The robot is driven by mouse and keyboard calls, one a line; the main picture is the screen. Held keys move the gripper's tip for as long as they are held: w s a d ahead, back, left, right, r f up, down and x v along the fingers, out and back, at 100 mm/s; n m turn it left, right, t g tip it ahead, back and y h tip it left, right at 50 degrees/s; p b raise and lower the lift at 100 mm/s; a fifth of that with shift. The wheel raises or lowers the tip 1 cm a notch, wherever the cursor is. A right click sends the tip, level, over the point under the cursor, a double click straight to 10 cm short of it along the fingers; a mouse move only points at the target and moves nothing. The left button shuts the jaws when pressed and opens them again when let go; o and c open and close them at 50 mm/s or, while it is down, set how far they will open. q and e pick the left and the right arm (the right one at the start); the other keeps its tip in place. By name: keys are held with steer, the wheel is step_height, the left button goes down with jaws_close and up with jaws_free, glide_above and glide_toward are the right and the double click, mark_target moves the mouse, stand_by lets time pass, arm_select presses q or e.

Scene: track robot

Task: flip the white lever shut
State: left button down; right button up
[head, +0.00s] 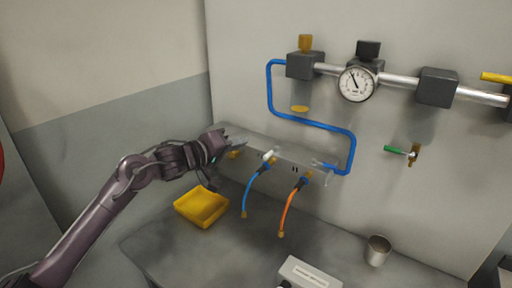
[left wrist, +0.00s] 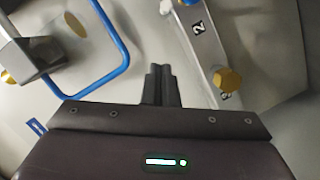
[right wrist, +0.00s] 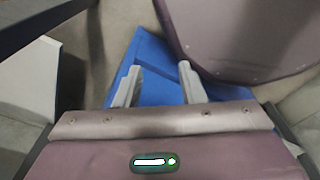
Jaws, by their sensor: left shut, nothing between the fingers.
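The white lever (head: 268,155) sits on the grey manifold bar (head: 300,165) on the wall, above the blue hose; it is small, and I cannot tell its exact angle. In the left wrist view a small white piece at the top edge (left wrist: 166,6) may be its tip. My left gripper (head: 238,141) is at the bar's left end, left of the lever and apart from it. Its fingers are shut and empty, also in the left wrist view (left wrist: 160,70). My right gripper (right wrist: 159,82) is open and empty, seen only in the right wrist view, away from the lever.
A yellow knob (head: 235,154) sits near my left fingers. Blue (head: 248,195) and orange (head: 288,208) hoses hang below the bar. A blue pipe (head: 352,150) loops around above it. A yellow tray (head: 202,207) and metal cup (head: 377,251) stand on the grey bench (head: 165,245).

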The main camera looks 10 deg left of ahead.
mark_target(271, 153)
arm_select(q)
steer(key=d+f, duration=0.1)
steer(key=w+d+f+p, duration=0.1)
steer(key=d, duration=0.1)
steer(key=d+p, duration=0.1)
steer(key=shift+w+d+f, duration=0.15)
steer(key=shift+d+f, duration=0.2)
steer(key=shift+f, duration=0.05)
steer(key=shift+w, duration=0.1)
